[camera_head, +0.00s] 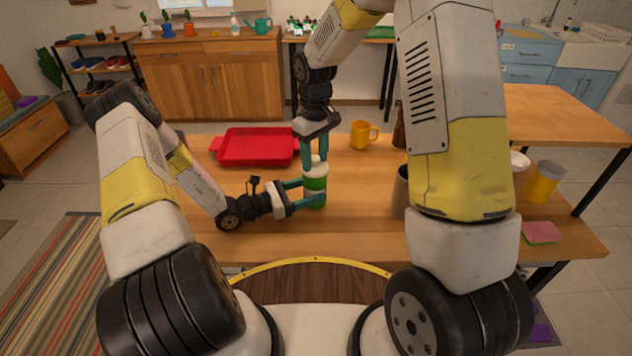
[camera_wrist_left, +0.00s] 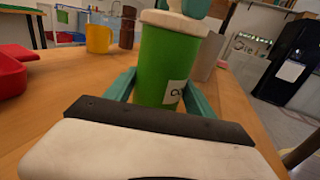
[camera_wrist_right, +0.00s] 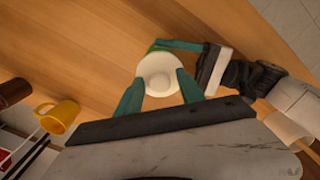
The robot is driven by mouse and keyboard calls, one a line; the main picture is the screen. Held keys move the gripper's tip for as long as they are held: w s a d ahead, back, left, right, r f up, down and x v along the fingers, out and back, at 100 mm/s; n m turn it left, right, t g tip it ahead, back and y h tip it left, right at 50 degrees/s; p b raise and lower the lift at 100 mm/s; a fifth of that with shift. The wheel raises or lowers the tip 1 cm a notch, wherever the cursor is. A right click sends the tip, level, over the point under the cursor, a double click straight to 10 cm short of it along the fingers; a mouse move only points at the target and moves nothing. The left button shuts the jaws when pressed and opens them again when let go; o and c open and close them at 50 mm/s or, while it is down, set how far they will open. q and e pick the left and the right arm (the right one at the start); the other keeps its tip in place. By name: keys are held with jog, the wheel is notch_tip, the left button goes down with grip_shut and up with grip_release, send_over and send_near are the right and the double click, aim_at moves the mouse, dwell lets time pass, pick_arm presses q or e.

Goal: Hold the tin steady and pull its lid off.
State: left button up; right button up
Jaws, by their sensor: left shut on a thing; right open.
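The green tin (camera_head: 315,186) stands upright on the wooden table, with a white label on its side in the left wrist view (camera_wrist_left: 158,62). Its cream lid (camera_wrist_right: 158,74) is on top, with a round raised middle. My left gripper (camera_head: 305,194) is shut on the tin's body from the left, one finger on each side. My right gripper (camera_head: 315,156) points straight down from above. Its open fingers (camera_wrist_right: 158,88) stand on either side of the lid. I cannot tell whether they touch it.
A red tray (camera_head: 257,161) lies to the left behind the tin. A yellow mug (camera_head: 362,134) stands behind it. A grey cup (camera_head: 400,190) is to the right, partly hidden by my right arm. A yellow-grey cup (camera_head: 543,182) and a sponge (camera_head: 540,232) are farther right.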

aim_at(315, 157)
pick_arm(q)
jog(key=shift+s+d+r, duration=0.1)
jog(key=shift+s, duration=0.05)
pick_arm(e)
jog(key=shift+s+d+f, duration=0.2)
jog(key=shift+f, duration=0.4)
jog(key=c, duration=0.8)
pick_arm(q)
jog(key=shift+s, duration=0.1)
pick_arm(e)
jog(key=shift+w+r, duration=0.1)
jog(key=shift+r, duration=0.15)
jog(key=shift+r, duration=0.25)
grip_shut()
jog(key=shift+a+r, duration=0.1)
jog(key=shift+r, duration=0.7)
pick_arm(q)
jog(key=shift+w+a+f, duration=0.2)
jog(key=shift+w+f, duration=0.05)
pick_arm(e)
jog(key=shift+r, duration=3.05)
pick_arm(q)
jog(key=o, duration=1.3)
jog(key=shift+c, duration=0.2)
pick_arm(e)
jog(key=shift+w, duration=0.1)
